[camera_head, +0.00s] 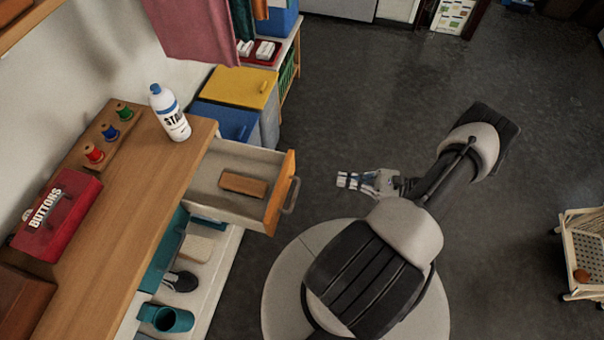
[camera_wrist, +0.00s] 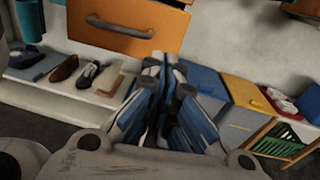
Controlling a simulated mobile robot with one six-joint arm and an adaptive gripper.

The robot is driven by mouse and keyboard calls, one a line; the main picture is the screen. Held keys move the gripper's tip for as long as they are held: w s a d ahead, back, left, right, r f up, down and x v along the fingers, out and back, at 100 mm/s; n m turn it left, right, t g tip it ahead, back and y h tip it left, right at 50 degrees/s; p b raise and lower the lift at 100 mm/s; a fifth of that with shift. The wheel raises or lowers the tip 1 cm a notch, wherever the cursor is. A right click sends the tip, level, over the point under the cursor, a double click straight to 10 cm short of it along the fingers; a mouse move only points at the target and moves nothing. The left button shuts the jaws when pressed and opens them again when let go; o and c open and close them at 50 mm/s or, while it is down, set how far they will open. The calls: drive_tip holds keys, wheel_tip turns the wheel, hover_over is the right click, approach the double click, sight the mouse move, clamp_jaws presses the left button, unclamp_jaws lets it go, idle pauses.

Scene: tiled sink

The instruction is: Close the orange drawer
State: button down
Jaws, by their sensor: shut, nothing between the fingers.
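The orange drawer (camera_head: 280,192) stands pulled out from under the wooden counter, its orange front and grey bar handle (camera_head: 291,195) facing right. A brown wooden block (camera_head: 243,185) lies inside it. In the wrist view the orange front (camera_wrist: 128,22) fills the top, with its handle (camera_wrist: 119,27) across it. My gripper (camera_head: 342,180) is shut and empty, to the right of the handle and apart from it in the head view. In the wrist view my gripper (camera_wrist: 158,65) points toward the space just below and right of the handle.
Blue and yellow bins (camera_head: 238,88) stand beyond the drawer. A cart (camera_head: 583,250) is far right. Floor between is clear.

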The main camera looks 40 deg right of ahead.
drive_tip(key=f+m+t, duration=0.1)
drive_tip(key=f, duration=0.1)
drive_tip(key=b, duration=0.2)
approach(292, 172)
drive_tip(key=shift+h, duration=0.4)
drive_tip(key=x, duration=0.6)
drive_tip(key=shift+w+a+r, duration=0.15)
drive_tip(key=shift+w+a, duration=0.1)
drive_tip(key=shift+a, duration=0.15)
drive_tip(key=shift+a, duration=0.1)
